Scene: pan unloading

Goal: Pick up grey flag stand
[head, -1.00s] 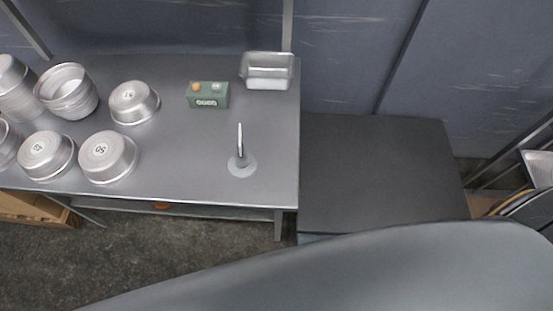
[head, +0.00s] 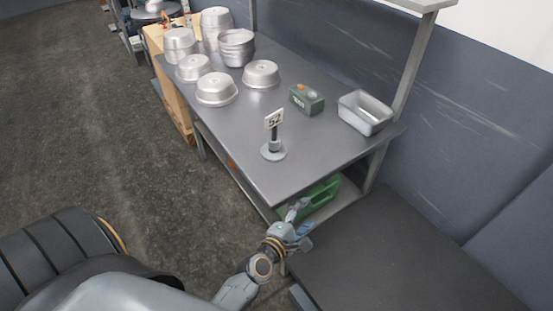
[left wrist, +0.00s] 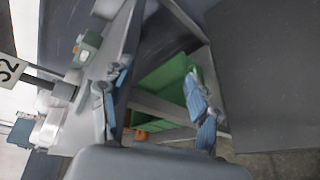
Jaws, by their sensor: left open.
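The grey flag stand (head: 273,150) stands upright on the steel table (head: 245,172) near its front edge. It has a round base, a short post and a white sign reading 52. In the left wrist view the stand (left wrist: 64,90) shows sideways at the left edge, its sign partly cut off. My left gripper (head: 300,218) is at the table's front right corner, to the right of and nearer than the stand, not touching it. In the left wrist view its two blue-padded fingers (left wrist: 158,95) are apart with nothing between them. My right gripper is not in view.
Several metal pans (head: 217,88) stand at the back left of the table. A green box with an orange button (head: 307,99) and an empty metal tin (head: 365,112) are at the right. A green crate (head: 322,192) sits below. A dark surface (head: 400,262) adjoins at right.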

